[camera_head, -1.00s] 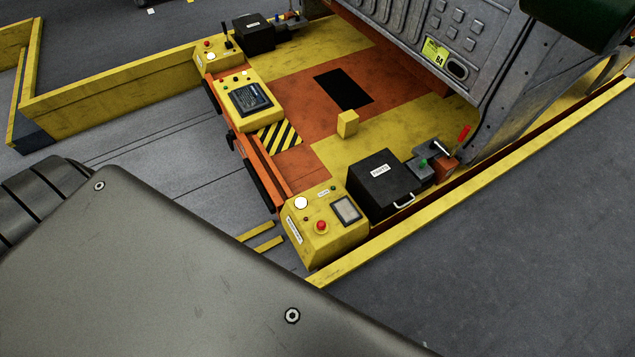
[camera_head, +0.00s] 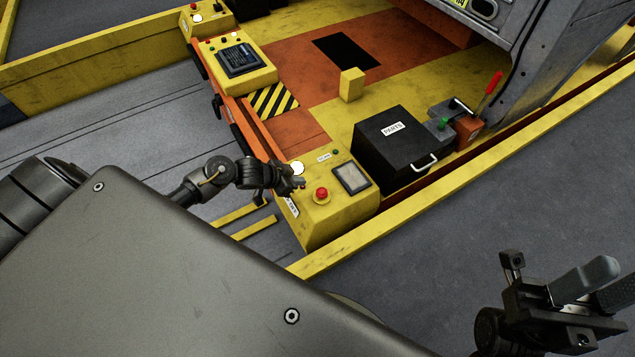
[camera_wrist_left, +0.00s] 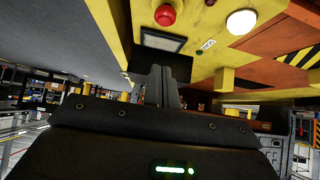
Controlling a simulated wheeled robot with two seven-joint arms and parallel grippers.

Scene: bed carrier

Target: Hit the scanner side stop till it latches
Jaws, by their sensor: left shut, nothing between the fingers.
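A red mushroom stop button (camera_head: 321,194) stands on a yellow console (camera_head: 315,222) that also carries a white button (camera_head: 297,168) and a small screen (camera_head: 352,178). Its label is too small to read. My left gripper (camera_head: 299,183) is shut and empty, at the console's near edge beside the white button and left of the red one. In the left wrist view its fingers (camera_wrist_left: 163,87) point towards the console, with the red button (camera_wrist_left: 165,15) above the screen; I see no contact with it. My right gripper (camera_head: 605,283) is at the bottom right, away from the console.
A second yellow console (camera_head: 205,18) with a red button stands at the far left. A black PARTS box (camera_head: 393,150) and a red lever (camera_head: 490,90) are right of the near console. A yellow rail (camera_head: 450,175) runs along the deck. Grey floor beyond it is clear.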

